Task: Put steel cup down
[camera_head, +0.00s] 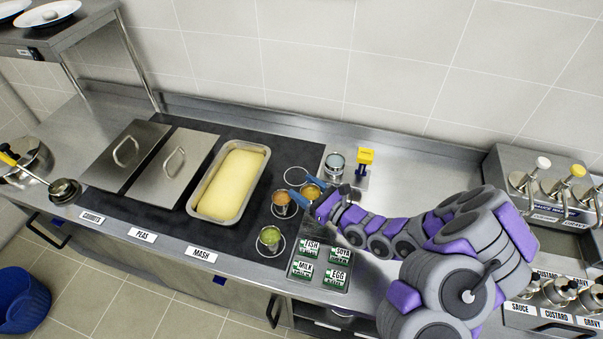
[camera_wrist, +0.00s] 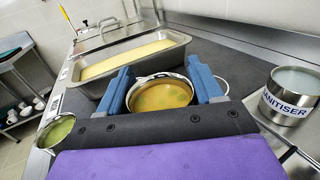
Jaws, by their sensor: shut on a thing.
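My gripper (camera_head: 309,191) reaches in from the right over the dark counter. Its blue fingers are shut on a steel cup (camera_head: 313,193) with orange-yellow contents. In the wrist view the held cup (camera_wrist: 160,96) is upright between the fingers, its lower wall partly hidden by my gripper. I cannot tell whether its base touches the counter. Another steel cup with orange contents (camera_head: 281,201) stands just left of the near finger. A cup with green contents (camera_head: 270,237) stands nearer the front, also at the left of the wrist view (camera_wrist: 56,131).
An empty ring mark (camera_head: 297,174) lies behind the fingers. A long tray of mash (camera_head: 208,205) is to the left, beside two steel lids. The sanitiser pot (camera_head: 335,162) and a yellow-topped item (camera_head: 364,158) stand behind. Label tiles (camera_head: 320,264) lie in front.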

